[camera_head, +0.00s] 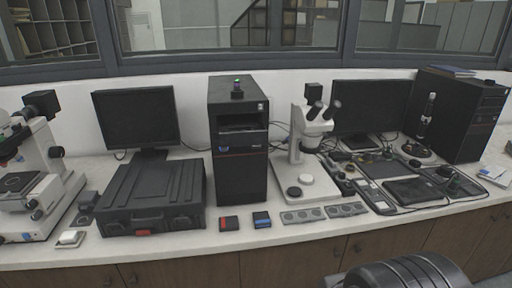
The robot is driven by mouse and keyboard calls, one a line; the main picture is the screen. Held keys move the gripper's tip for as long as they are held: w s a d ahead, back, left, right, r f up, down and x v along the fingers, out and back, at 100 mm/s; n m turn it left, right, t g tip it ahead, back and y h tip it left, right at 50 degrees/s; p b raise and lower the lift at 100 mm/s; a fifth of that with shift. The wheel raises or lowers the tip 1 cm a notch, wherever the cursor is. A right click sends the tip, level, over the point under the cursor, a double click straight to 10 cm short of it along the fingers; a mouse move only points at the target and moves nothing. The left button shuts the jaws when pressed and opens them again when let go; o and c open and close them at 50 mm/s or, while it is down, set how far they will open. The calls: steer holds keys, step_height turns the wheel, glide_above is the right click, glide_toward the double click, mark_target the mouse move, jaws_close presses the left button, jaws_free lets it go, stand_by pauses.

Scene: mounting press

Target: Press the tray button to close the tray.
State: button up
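A tall black tower unit (240,165) stands upright in the middle of the counter. A dark recess (242,121) shows in its upper front, with small light marks beside it. I cannot tell which mark is the tray button, or how far the tray is out. My gripper does not show in this view.
A black case (155,195) lies left of the tower; a white stereo microscope (306,150) stands right of it. A red block (229,223) and blue block (262,220) lie in front. A dark rounded object (405,272) is at the lower right.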

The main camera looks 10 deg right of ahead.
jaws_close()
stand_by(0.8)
